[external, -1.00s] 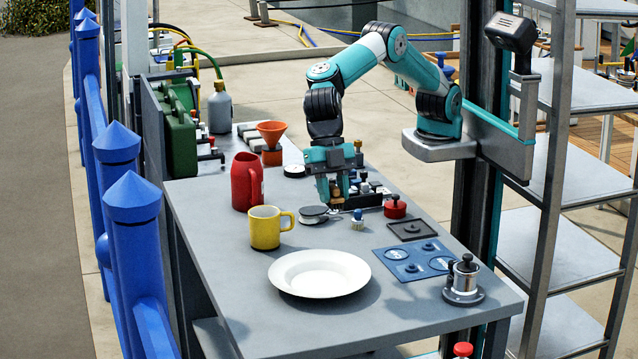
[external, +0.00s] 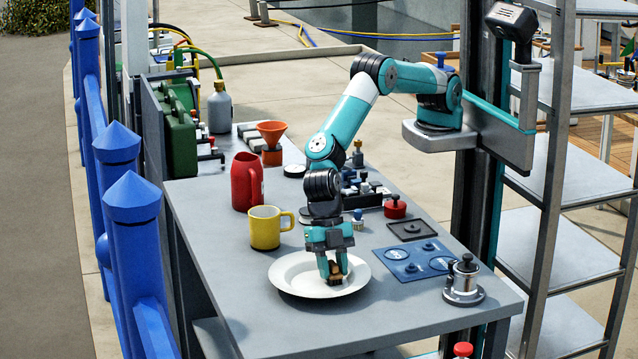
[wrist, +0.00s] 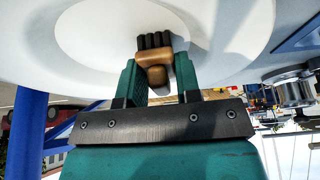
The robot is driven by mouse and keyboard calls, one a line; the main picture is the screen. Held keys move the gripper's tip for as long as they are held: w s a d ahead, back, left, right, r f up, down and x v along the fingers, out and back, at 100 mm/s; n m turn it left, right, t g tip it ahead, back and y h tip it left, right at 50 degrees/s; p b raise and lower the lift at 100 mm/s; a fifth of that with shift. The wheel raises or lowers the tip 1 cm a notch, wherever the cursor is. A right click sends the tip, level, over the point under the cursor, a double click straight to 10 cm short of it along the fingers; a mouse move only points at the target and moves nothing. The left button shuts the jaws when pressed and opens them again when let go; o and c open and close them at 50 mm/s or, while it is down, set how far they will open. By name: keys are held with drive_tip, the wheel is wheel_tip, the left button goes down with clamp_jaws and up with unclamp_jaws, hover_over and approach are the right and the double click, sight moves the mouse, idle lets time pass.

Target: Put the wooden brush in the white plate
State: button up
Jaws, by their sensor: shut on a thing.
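The white plate (external: 292,284) lies on the grey table, in front of the yellow mug. My gripper (external: 333,268) points down over the right part of the plate. It is shut on the wooden brush (external: 335,281), a small brown block with dark bristles. In the wrist view the brush (wrist: 155,60) sits between the two green fingers of my gripper (wrist: 158,78), with the white plate (wrist: 90,40) behind it. The brush is at or just above the plate's surface; I cannot tell whether it touches.
A yellow mug (external: 265,228) and a red jug (external: 247,182) stand behind the plate to the left. The table's front left is clear.

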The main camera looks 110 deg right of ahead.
drive_tip(key=shift+f, duration=0.1)
drive_tip(key=o, duration=0.6)
drive_tip(key=shift+r, duration=0.3)
drive_tip(key=b+v, duration=0.2)
drive_tip(key=v, duration=0.9)
drive_tip(key=shift+d+r, duration=0.25)
drive_tip(key=shift+r, duration=0.05)
